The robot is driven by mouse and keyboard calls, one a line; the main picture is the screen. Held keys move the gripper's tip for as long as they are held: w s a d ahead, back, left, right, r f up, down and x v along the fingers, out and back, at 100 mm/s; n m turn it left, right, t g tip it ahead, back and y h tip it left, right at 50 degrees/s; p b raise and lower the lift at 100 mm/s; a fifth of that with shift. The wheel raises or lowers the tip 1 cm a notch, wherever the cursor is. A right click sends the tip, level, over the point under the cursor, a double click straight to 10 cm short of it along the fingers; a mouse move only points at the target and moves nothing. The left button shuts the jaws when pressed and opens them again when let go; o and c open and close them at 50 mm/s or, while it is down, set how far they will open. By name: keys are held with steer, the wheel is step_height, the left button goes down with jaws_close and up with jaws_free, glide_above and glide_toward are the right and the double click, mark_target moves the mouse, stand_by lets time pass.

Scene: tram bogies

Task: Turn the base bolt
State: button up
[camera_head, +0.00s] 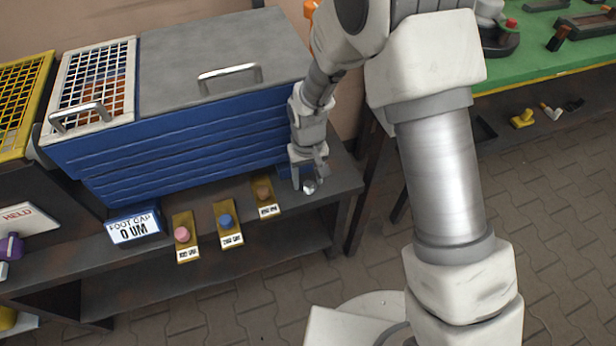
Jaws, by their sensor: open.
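My gripper (309,178) points down at the right end of the dark bench, in front of the blue cabinet. Its two fingers are apart. A small silvery rounded piece (309,187), which looks like the bolt head, shows between and just below the fingertips. I cannot tell whether the fingers touch it. Its lower part and seat are hard to make out behind the fingers. A blue box (135,227) with a white sign reading "FOOT GAP 0 UM" stands further left on the bench.
Three yellow labelled plates carry a pink button (182,234), a blue button (226,220) and a brown button (263,192) left of my gripper. The blue cabinet (190,140) rises close behind. A green-topped table (545,50) stands at right. Paved floor (560,220) is open.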

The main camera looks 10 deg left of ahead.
mark_target(309, 182)
step_height(309, 182, up, 17)
steer(key=p, duration=0.4)
steer(key=shift+r+p, duration=0.2)
steer(key=shift+p, duration=0.15)
